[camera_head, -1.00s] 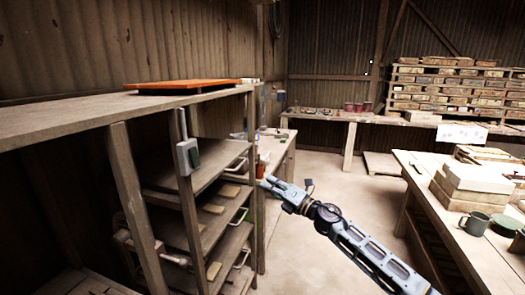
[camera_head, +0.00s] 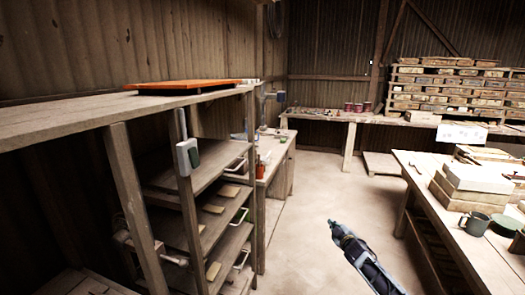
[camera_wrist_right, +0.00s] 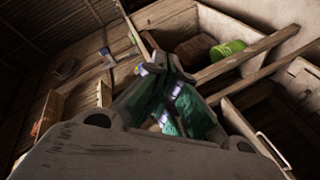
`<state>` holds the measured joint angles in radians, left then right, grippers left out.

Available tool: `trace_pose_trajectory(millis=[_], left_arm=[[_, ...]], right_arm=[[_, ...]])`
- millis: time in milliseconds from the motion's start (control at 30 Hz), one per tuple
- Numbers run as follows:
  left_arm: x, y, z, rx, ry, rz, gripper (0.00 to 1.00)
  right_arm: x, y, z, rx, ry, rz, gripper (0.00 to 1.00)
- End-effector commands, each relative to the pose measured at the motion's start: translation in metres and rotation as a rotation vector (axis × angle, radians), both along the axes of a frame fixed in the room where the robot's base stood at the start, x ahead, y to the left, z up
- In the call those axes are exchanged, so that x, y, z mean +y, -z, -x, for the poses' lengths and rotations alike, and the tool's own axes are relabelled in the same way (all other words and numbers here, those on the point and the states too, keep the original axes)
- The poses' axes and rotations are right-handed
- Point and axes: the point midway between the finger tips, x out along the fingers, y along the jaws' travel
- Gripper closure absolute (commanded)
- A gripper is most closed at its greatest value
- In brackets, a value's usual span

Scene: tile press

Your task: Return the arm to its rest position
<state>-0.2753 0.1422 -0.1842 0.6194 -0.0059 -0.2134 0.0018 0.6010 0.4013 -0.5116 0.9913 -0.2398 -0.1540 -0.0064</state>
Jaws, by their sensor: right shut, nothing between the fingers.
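My right gripper (camera_head: 337,230) shows at the lower middle of the head view, over the bare floor between the shelf rack and the right-hand table. It points up and to the left, with its arm running down to the bottom edge. In the right wrist view the fingers (camera_wrist_right: 158,62) come together at their tips, and nothing shows between them. My left gripper is not in either view.
A wooden shelf rack (camera_head: 118,170) with a switch box (camera_head: 187,157) on its post stands at the left. An orange board (camera_head: 180,84) lies on top. A table (camera_head: 437,205) with stacked blocks (camera_head: 470,190) and a mug (camera_head: 475,223) stands at the right. The floor (camera_head: 310,195) between is clear.

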Motion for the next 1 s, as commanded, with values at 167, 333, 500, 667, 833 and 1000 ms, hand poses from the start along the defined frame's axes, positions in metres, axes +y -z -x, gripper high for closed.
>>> trace_pose_trajectory(millis=[167,333,500,667,833,1000], left_arm=[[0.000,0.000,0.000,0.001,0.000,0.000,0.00],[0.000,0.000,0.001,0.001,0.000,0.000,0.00],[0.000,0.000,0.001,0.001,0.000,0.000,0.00],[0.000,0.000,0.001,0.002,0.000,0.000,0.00],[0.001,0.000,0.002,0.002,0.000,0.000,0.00],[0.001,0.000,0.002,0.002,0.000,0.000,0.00]], right_arm=[[-0.025,0.077,0.029,0.125,0.088,-0.091,1.00],[-0.041,0.145,0.064,0.234,0.162,-0.159,1.00],[-0.053,0.210,0.107,0.336,0.229,-0.218,1.00],[-0.060,0.268,0.153,0.426,0.286,-0.266,1.00],[-0.063,0.325,0.208,0.517,0.341,-0.308,1.00],[-0.063,0.376,0.267,0.606,0.392,-0.342,1.00]])
